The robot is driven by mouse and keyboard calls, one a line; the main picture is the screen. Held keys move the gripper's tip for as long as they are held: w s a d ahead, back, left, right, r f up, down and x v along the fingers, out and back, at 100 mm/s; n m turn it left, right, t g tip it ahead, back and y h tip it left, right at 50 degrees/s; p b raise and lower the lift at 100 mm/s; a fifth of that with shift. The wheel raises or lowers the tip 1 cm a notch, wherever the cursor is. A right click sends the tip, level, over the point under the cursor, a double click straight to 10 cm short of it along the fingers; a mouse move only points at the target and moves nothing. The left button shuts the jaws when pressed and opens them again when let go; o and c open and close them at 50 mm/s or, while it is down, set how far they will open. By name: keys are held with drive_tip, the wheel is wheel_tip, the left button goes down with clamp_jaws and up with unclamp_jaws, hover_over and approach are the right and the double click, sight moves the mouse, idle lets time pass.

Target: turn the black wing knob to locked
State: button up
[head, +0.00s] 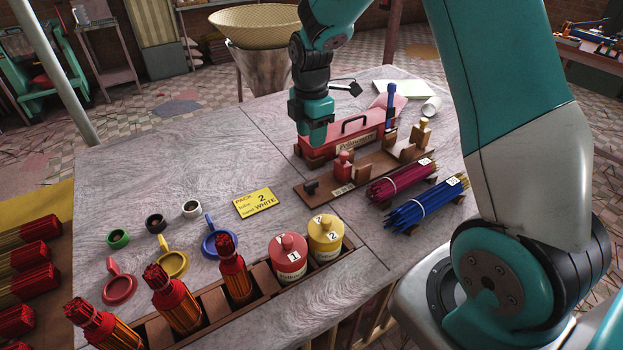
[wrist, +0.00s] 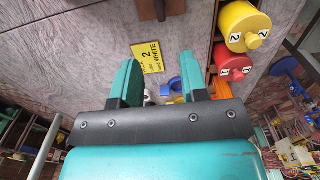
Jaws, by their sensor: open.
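A small black knob (head: 311,187) sits at the left end of a long brown wooden base (head: 330,190) on the table. It is too small for me to read its wing angle or any lock mark. My gripper (head: 314,138) hangs above and behind it, at the left end of a red box with a black handle (head: 340,138). In the wrist view my gripper (wrist: 162,85) is open, with two teal fingers spread apart and nothing held between them. The knob cannot be made out clearly in the wrist view.
A red bottle-like piece (head: 343,165) stands on the base near the knob. Magenta (head: 400,180) and blue (head: 425,205) stick bundles lie to the right. A yellow card (head: 255,203), rings and funnels lie left; red (head: 289,258) and yellow (head: 325,238) canisters stand in front. The table's left-rear part is clear.

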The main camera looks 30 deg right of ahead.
sight(311, 183)
wheel_tip(311, 183, down, 14)
drive_tip(key=shift+f+p, duration=0.25)
drive_tip(key=shift+p, duration=0.95)
clamp_jaws()
